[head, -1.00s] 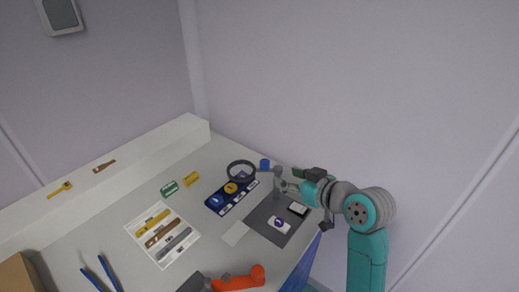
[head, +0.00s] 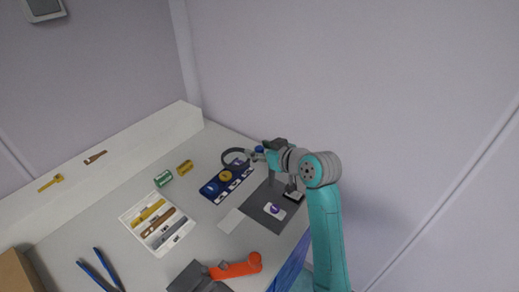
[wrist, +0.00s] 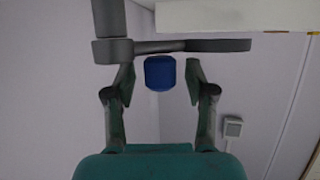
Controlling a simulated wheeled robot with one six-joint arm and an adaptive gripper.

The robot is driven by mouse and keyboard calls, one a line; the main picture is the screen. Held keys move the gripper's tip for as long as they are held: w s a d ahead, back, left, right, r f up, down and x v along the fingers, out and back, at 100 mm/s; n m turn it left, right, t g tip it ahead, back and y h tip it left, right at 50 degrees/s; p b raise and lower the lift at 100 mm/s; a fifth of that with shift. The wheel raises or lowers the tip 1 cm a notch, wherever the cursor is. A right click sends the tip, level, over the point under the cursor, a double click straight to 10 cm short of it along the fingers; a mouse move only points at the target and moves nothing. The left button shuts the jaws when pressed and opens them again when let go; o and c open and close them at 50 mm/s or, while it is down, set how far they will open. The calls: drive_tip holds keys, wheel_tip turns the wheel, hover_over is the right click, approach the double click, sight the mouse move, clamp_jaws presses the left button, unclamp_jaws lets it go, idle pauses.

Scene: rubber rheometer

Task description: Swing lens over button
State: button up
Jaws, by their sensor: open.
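The magnifier lens (head: 236,157) is a dark ring on a thin arm from an upright post, above the far end of the blue panel (head: 211,188) with round blue and yellow buttons. A purple button on a white plate (head: 274,211) lies on the dark mat, to the right of the lens. My gripper (head: 254,156) is open beside the lens arm; my arm partly hides the post. In the wrist view, the dark lens arm (wrist: 175,46) crosses just ahead of the open fingertips (wrist: 160,76), with the post (wrist: 108,18) at left. I cannot tell whether they touch.
A blue cylinder (wrist: 160,73) shows between the fingertips, seemingly beyond them. The dark mat (head: 262,197) holds a small black-and-white device (head: 293,195). A white tray of tools (head: 131,215), an orange-handled tool (head: 236,267) and blue tongs (head: 101,271) lie leftward or nearer.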

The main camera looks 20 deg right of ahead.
drive_tip(key=shift+w, duration=0.1)
clamp_jaws()
